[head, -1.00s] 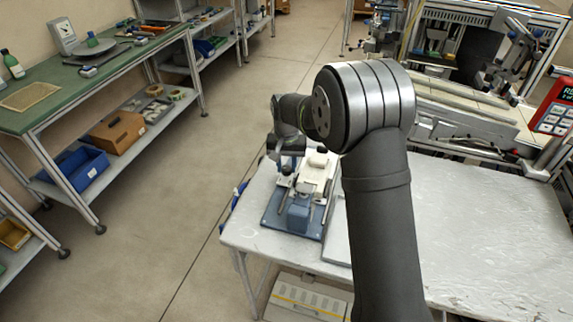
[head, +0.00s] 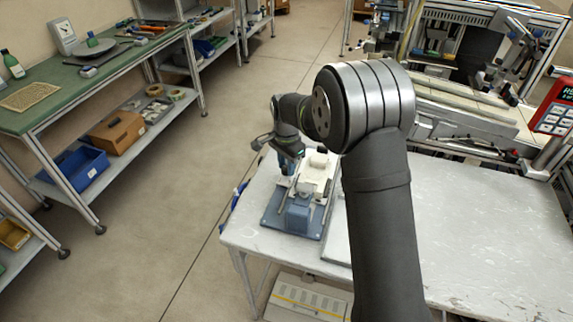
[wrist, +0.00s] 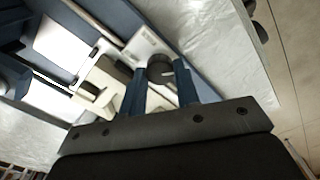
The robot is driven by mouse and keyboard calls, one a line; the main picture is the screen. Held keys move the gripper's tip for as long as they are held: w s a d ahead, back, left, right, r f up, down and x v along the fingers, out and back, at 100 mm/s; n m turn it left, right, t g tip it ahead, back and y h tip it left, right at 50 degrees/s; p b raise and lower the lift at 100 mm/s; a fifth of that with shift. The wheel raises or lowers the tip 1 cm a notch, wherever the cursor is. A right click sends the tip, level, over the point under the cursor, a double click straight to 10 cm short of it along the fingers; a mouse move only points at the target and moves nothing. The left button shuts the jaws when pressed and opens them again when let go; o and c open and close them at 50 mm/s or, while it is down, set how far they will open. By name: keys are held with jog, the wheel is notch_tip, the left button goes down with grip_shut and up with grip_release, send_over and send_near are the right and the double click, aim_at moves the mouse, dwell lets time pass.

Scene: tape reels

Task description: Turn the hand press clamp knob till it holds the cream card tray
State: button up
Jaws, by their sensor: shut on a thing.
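The hand press has a blue base (head: 277,222) and stands at the left end of the white table. A cream piece that looks like the card tray (head: 313,178) lies on it. In the wrist view this cream piece (wrist: 108,74) is beside my fingers. My gripper (wrist: 160,76) has its two blue fingers on either side of a round dark knob (wrist: 160,66), shut on it. The knob's lower part is hidden between the fingers. I cannot tell whether the clamp touches the tray. In the head view my gripper (head: 287,166) is over the press's far end, small and partly hidden.
The white table (head: 470,235) is mostly clear to the right of my arm. A machine with rails (head: 465,105) stands behind it, and a red keypad unit (head: 553,108) is at the right. A green-topped bench (head: 100,80) stands across the aisle.

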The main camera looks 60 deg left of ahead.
jog(key=shift+m, duration=0.3)
jog(key=o, duration=1)
notch_tip(320, 180, up, 18)
jog(key=shift+f, duration=0.25)
jog(key=shift+f, duration=0.1)
dwell(0.3)
notch_tip(320, 180, down, 17)
jog(key=shift+f, duration=0.15)
dwell(0.5)
